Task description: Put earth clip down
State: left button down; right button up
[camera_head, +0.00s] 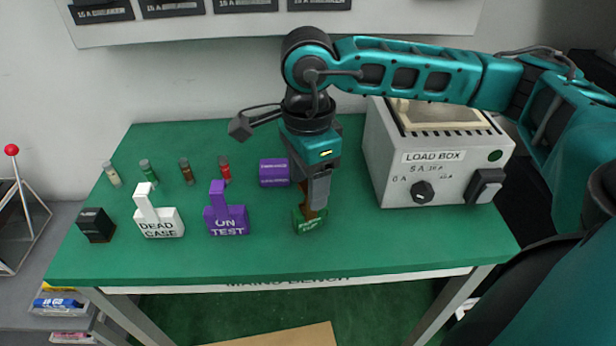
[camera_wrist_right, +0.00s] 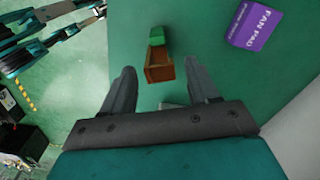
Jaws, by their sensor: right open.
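The earth clip appears to be the brown and green piece (camera_head: 308,223) under my right gripper in the head view. Its green end bears lettering too small to read, and the fingers hide part of the brown body. It also shows in the right wrist view (camera_wrist_right: 159,69), beyond the fingertips and roughly midway between them, with a gap on both sides. My right gripper (camera_wrist_right: 160,80) is open and points down at the bench. In the head view the right gripper (camera_head: 318,200) overlaps the clip. My left gripper does not show clearly in either view.
A purple fan pad (camera_wrist_right: 257,24) lies close by. On the green bench (camera_head: 400,245), a purple "ON TEST" block (camera_head: 228,221) and a white "DEAD CASE" block (camera_head: 160,223) stand to the left. The load box (camera_head: 437,160) stands right. The front right is clear.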

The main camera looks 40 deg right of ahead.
notch_tip(320, 180, up, 12)
jog(key=shift+r, duration=0.15)
dwell(0.6)
